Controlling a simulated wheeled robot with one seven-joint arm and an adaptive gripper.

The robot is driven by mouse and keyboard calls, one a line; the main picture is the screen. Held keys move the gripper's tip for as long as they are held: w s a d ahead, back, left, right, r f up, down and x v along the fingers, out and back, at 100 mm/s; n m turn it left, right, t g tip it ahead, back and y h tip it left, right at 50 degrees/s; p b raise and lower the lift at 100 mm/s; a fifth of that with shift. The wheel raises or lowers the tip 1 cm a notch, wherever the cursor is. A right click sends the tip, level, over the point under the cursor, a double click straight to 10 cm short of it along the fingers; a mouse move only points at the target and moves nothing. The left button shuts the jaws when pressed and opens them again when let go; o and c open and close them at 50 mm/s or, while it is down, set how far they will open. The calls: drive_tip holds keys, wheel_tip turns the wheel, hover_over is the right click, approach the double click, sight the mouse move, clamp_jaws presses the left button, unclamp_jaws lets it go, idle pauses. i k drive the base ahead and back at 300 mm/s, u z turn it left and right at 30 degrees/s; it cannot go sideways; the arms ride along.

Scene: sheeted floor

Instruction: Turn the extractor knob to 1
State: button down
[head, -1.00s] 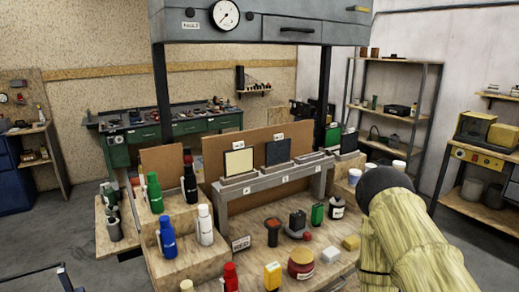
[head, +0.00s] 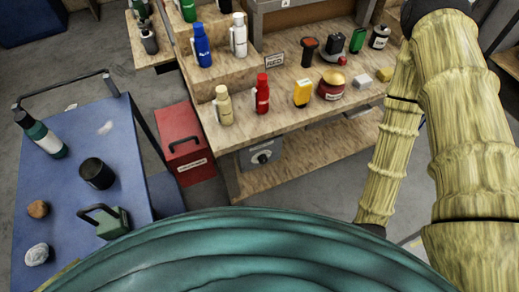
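A grey control box (head: 247,163) is fixed under the front edge of the wooden workbench. It carries a round dark knob (head: 262,157) with a pale mark on it. The knob's setting and any numbers around it are too small to read. Whether this is the extractor knob cannot be told from a label. My sleeved arm comes down the right side of the head view, well right of the knob. My gripper is out of view.
The workbench (head: 235,138) holds several bottles, a yellow block and a red-gold jar near its front edge. A red metal box (head: 190,160) stands on the floor left of the knob. A blue-topped cart (head: 70,190) with several items is at left. Floor shows between cart and bench.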

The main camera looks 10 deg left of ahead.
sight(263, 159)
drive_tip(key=z, duration=1.3)
drive_tip(key=k, duration=0.55)
drive_tip(key=u, duration=1.15)
